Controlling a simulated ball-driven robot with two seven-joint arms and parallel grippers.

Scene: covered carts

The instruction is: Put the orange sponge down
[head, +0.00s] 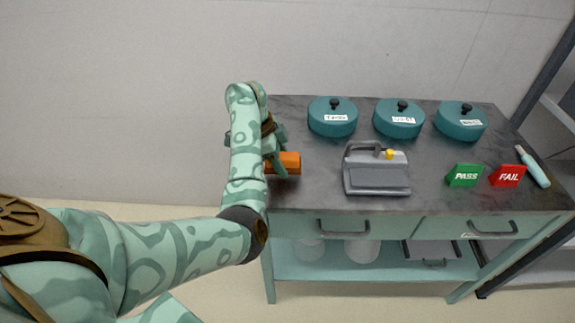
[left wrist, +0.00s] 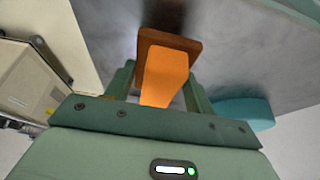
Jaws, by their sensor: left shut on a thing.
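The orange sponge (head: 288,163) is a small block at the left end of the dark cart top (head: 310,198) in the head view. My left gripper (head: 275,158) is shut on it, with the fingers on its left part. In the left wrist view the sponge (left wrist: 166,72) sits between the two fingers of the left gripper (left wrist: 160,85), with the dark top behind it. I cannot tell whether the sponge touches the top. My right gripper is not in view.
Several teal lidded pots, such as the nearest one (head: 332,117), line the back. A grey device (head: 377,170) stands right of the sponge. A green PASS sign (head: 465,175), a red FAIL sign (head: 508,176) and a pale teal tool (head: 534,167) are at the right.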

